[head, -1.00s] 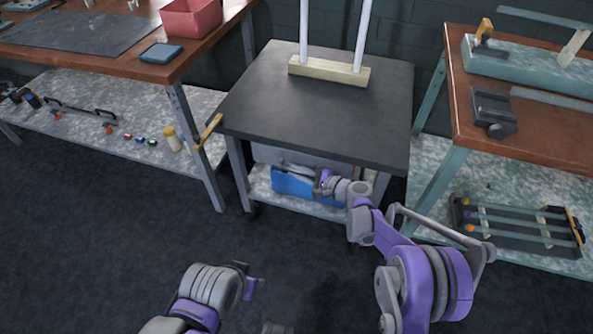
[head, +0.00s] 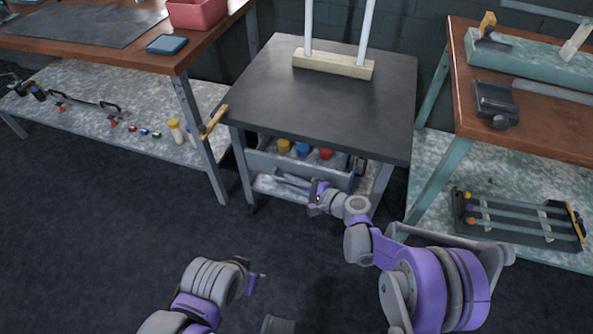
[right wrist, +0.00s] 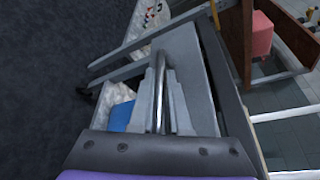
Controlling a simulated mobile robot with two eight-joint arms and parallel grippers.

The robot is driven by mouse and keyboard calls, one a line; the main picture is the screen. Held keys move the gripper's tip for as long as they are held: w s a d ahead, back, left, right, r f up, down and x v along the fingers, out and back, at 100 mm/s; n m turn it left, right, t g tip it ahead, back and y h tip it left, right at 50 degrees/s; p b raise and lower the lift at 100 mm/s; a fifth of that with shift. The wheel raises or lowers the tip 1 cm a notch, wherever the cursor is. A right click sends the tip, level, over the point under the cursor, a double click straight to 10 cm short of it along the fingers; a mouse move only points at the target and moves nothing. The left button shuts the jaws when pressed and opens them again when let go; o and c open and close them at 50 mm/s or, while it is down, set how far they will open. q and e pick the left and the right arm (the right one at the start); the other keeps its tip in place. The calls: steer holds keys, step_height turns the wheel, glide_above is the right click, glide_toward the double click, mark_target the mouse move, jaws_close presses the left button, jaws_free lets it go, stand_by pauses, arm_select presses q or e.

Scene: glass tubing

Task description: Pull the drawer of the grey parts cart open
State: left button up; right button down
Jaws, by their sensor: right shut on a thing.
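The grey parts cart (head: 330,97) has a dark top, and its grey drawer (head: 262,163) sticks out partway under the top's front edge. Yellow, blue and red items show inside the drawer. My right gripper (head: 284,180) is at the drawer front, shut on the drawer's bar handle. In the right wrist view the handle (right wrist: 158,100) lies between the two fingers (right wrist: 160,115) against the drawer front (right wrist: 188,50). My left gripper (head: 262,277) hangs over the floor, apart from the cart; its finger gap is not clear.
A wooden holder (head: 333,64) with two upright glass tubes stands on the cart top. Benches flank the cart: one at left with a red bin (head: 197,15), one at right with a grey device (head: 495,104). Dark floor (head: 110,220) in front of the cart is clear.

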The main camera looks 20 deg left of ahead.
steer(key=s, duration=0.7)
steer(key=shift+s, duration=0.4)
steer(key=shift+a, duration=0.1)
steer(key=c, duration=0.9)
jaws_free()
steer(key=p+v, duration=0.1)
steer(key=v, duration=0.9)
steer(key=shift+d, duration=0.4)
